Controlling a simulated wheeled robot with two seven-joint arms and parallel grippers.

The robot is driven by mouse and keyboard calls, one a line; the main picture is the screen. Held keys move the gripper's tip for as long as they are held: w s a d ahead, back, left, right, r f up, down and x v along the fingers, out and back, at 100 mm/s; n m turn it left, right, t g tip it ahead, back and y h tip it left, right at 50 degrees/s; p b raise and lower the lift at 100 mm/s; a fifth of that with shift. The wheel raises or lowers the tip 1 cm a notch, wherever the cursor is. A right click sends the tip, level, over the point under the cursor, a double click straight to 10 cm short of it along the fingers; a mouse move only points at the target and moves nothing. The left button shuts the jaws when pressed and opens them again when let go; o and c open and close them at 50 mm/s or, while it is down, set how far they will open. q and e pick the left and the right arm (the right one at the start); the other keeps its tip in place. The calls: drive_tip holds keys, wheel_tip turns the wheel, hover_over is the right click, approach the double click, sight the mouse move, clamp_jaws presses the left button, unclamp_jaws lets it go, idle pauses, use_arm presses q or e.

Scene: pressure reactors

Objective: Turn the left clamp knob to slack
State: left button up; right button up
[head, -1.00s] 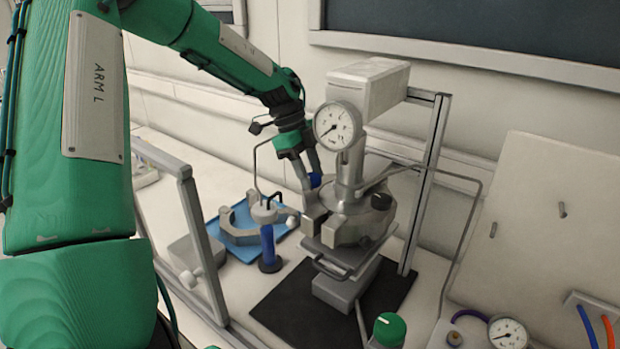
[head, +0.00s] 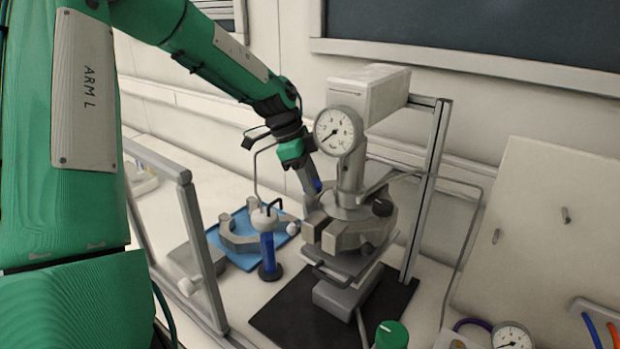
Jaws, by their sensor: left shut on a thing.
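The pressure reactor head (head: 350,212) stands with a dial gauge (head: 338,131) on top and split clamp halves around it. My left gripper (head: 316,192) reaches down from the upper left to the left side of the clamp. Its fingers are shut on the left clamp knob, which they hide almost wholly; a bit of blue shows at the fingertips. The fingers are seen nearly edge-on. A dark knob (head: 382,207) shows on the right side of the clamp. My right gripper is out of view.
A metal frame post (head: 202,245) stands nearer. A green knob (head: 391,334) is at the front. A thin tube (head: 473,235) runs at right.

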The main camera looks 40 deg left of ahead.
use_arm(q)
drive_tip(key=shift+r, duration=0.1)
drive_tip(key=o, duration=0.7)
drive_tip(key=b+v, duration=0.1)
drive_tip(key=v, duration=1.2)
drive_tip(key=shift+r+b, duration=0.35)
drive_tip(key=shift+b, duration=0.05)
drive_tip(key=shift+a, duration=0.1)
